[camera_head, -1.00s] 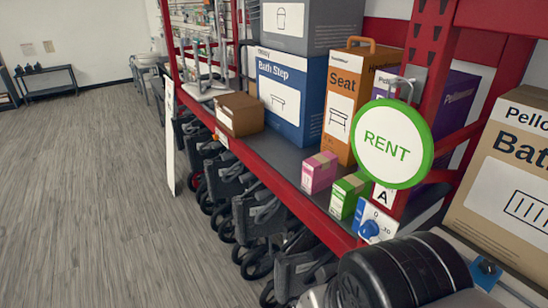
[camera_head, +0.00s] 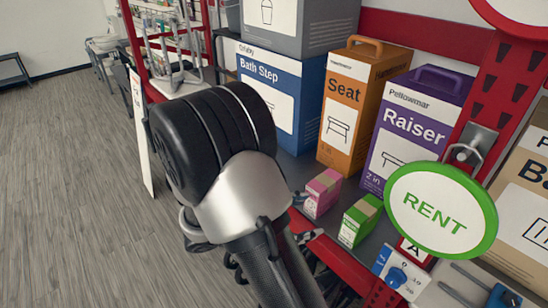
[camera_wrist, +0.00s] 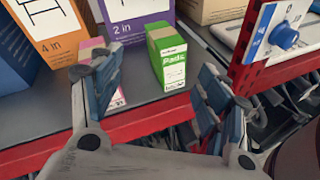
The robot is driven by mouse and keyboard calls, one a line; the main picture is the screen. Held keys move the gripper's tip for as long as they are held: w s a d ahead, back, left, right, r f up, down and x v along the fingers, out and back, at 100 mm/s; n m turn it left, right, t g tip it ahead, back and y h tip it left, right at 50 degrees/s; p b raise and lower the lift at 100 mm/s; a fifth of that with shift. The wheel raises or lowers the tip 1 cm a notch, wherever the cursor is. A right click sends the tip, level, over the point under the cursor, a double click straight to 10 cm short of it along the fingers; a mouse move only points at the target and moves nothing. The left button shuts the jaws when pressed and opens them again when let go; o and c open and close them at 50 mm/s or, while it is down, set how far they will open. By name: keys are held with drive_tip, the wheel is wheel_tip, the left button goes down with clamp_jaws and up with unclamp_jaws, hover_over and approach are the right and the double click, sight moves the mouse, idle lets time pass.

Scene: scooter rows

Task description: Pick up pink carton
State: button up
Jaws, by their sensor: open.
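The pink carton (camera_head: 321,192) is a small box with a tan strip on top. It stands on the grey shelf near the front edge, left of the green carton (camera_head: 361,220). In the wrist view the pink carton (camera_wrist: 119,98) is mostly hidden behind my gripper's left finger. My gripper (camera_wrist: 165,95) is open and empty, its fingers at the shelf's front. The green carton (camera_wrist: 167,58) shows between the fingers, farther back. In the head view my arm covers the shelf edge left of the pink carton, and only a small part of the gripper shows beside it.
Behind the cartons stand an orange Seat box (camera_head: 355,105), a purple Raiser box (camera_head: 409,125) and a blue Bath Step box (camera_head: 283,93). A round RENT sign (camera_head: 441,210) hangs at the right by the red post. Folded walkers are below the shelf.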

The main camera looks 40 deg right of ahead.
sight(325, 183)
drive_tip(key=w+f+n+t+h+p, duration=0.2)
drive_tip(key=w+f+n+t+h, duration=0.1)
drive_tip(key=w+f+n+t, duration=0.35)
drive_tip(key=shift+n+g, duration=0.25)
drive_tip(key=shift+n, duration=0.4)
drive_tip(key=w+d, duration=0.1)
drive_tip(key=d, duration=0.5)
drive_tip(key=w+d, duration=0.1)
drive_tip(key=d, duration=0.4)
drive_tip(key=w+d, duration=0.1)
drive_tip(key=d, duration=0.5)
drive_tip(key=shift+w+d+r, duration=0.15)
drive_tip(key=shift+w+d, duration=0.05)
drive_tip(key=shift+d, duration=0.15)
drive_tip(key=shift+c, duration=0.3)
drive_tip(key=c, duration=1.2)
